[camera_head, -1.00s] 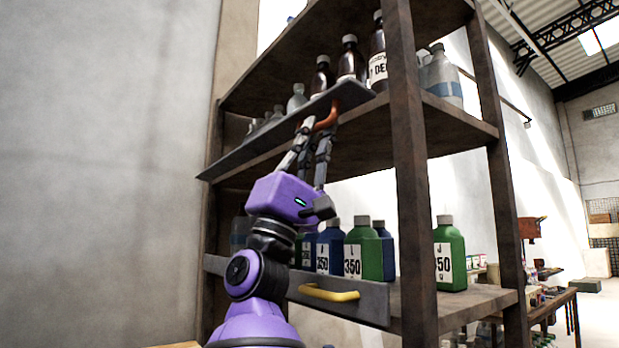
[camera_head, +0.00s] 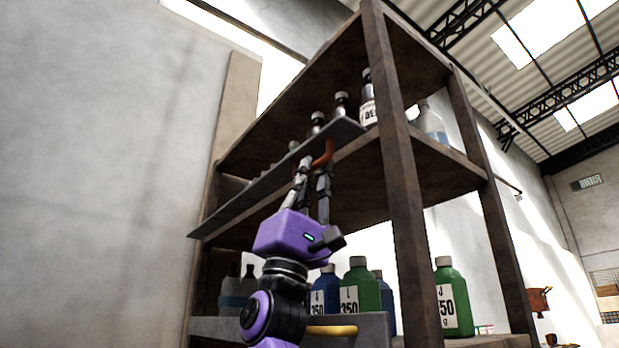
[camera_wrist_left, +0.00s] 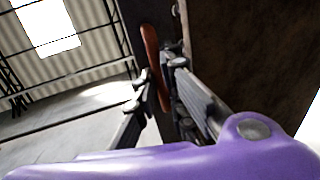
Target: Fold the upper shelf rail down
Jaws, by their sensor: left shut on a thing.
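The upper shelf rail (camera_head: 262,190) is a long dark grey board along the front of the upper shelf. It shows from below, and its exact tilt is hard to judge. Its orange-brown curved handle (camera_head: 324,153) is near its right end. My left gripper (camera_head: 317,172) reaches up from below and is shut on this handle. In the left wrist view the handle (camera_wrist_left: 150,58) runs between the fingers (camera_wrist_left: 156,88), with the dark rail edge beside it. The fingers partly cover the handle. My right gripper is not in view.
Dark bottles (camera_head: 341,104) stand on the upper shelf behind the rail. Below, a lower rail (camera_head: 374,326) with a yellow handle (camera_head: 331,330) fronts green and blue bottles (camera_head: 359,286). A thick shelf post (camera_head: 398,170) stands right of my arm. A bare wall is left.

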